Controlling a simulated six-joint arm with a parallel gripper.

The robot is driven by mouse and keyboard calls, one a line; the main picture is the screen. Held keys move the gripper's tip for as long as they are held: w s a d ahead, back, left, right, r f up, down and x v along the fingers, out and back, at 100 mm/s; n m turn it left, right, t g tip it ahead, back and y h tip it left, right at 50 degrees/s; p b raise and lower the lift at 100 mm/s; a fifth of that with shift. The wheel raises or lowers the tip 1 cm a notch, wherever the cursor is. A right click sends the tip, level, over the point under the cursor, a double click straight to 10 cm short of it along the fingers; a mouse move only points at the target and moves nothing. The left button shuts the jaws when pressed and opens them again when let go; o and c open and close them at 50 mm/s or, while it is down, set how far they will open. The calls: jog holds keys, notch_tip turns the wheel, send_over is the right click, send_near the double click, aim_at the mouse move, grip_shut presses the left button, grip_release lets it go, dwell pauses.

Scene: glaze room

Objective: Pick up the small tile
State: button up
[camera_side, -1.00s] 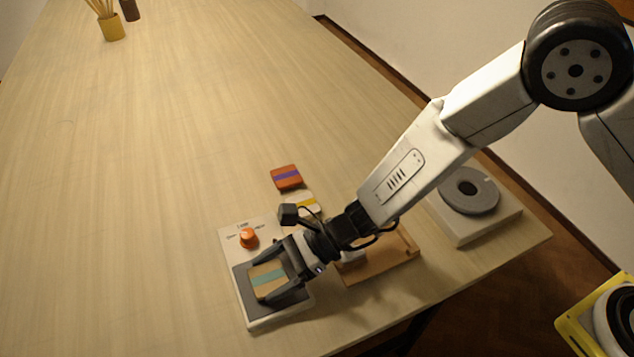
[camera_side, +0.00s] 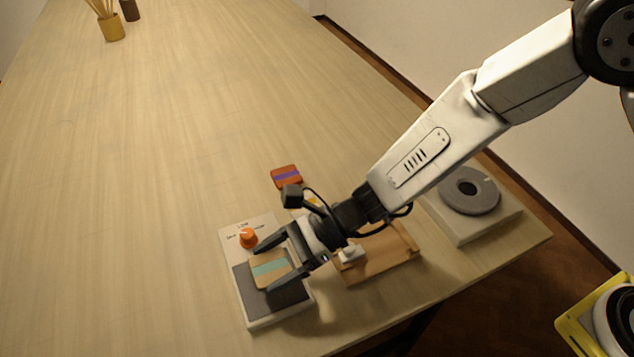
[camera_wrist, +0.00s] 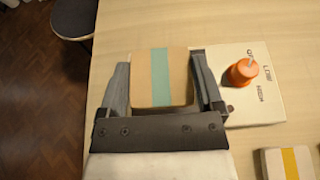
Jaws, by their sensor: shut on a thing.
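A tan tile with a teal stripe (camera_side: 270,269) is between the two fingers of my gripper (camera_side: 268,266), which is shut on it. It appears raised a little above the dark pad (camera_side: 282,300) of a white device (camera_side: 262,325). In the wrist view the same tile (camera_wrist: 178,78) fills the space between the fingers of my gripper (camera_wrist: 163,70). An orange tile with a purple stripe (camera_side: 286,176) lies on the table behind. A white tile with a yellow stripe (camera_wrist: 271,165) is mostly hidden by my wrist in the side view.
An orange knob (camera_side: 248,238) stands up from the device close to my finger. A wooden tray (camera_side: 382,275) is to the right. A grey wheel on a white base (camera_side: 470,190) stands near the table edge. The table's left side is clear. A yellow brush pot (camera_side: 111,28) stands far back.

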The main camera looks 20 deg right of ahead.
jog(key=s+d+r, duration=0.8)
jog(key=s+r, duration=0.1)
jog(key=shift+s+d, duration=0.3)
jog(key=shift+d, duration=0.1)
dwell(0.6)
jog(key=w+d+f, duration=0.6)
jog(key=w+d, duration=0.3)
jog(key=d, duration=0.3)
jog(key=shift+w+f, duration=0.15)
jog(key=shift+w, duration=0.25)
jog(key=shift+d, duration=0.1)
